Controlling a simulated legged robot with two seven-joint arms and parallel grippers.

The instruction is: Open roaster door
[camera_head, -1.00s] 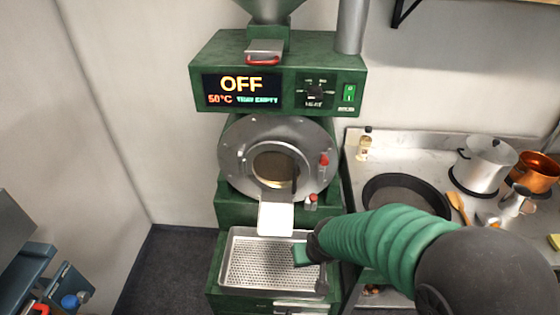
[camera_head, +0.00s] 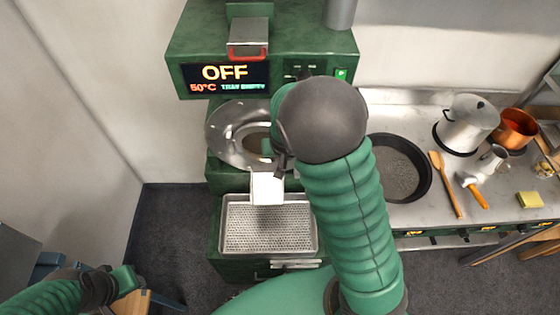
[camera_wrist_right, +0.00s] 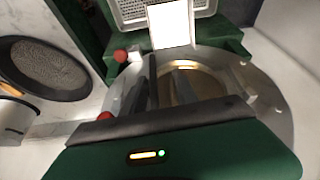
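The green roaster (camera_head: 215,170) stands ahead, its screen reading OFF, 50°C and tray empty. Its round silver front (camera_head: 228,125) with a central opening is partly hidden behind my right arm. In the right wrist view the silver ring (camera_wrist_right: 270,105) surrounds a brass-coloured round opening (camera_wrist_right: 205,82), and red knobs (camera_wrist_right: 120,55) sit at its left. My right gripper (camera_head: 270,160) is close in front of the ring; a dark finger (camera_wrist_right: 152,82) overlaps the ring's edge. Contact and finger gap are unclear. My left gripper (camera_head: 122,283) is low at the left, apart from the roaster.
A perforated tray (camera_head: 312,228) lies below a pale chute (camera_head: 267,188). The counter at right holds a black pan (camera_head: 420,168), a silver pot (camera_head: 467,124), a copper pot (camera_head: 517,128) and utensils. Dark floor (camera_head: 165,220) is clear left of the roaster.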

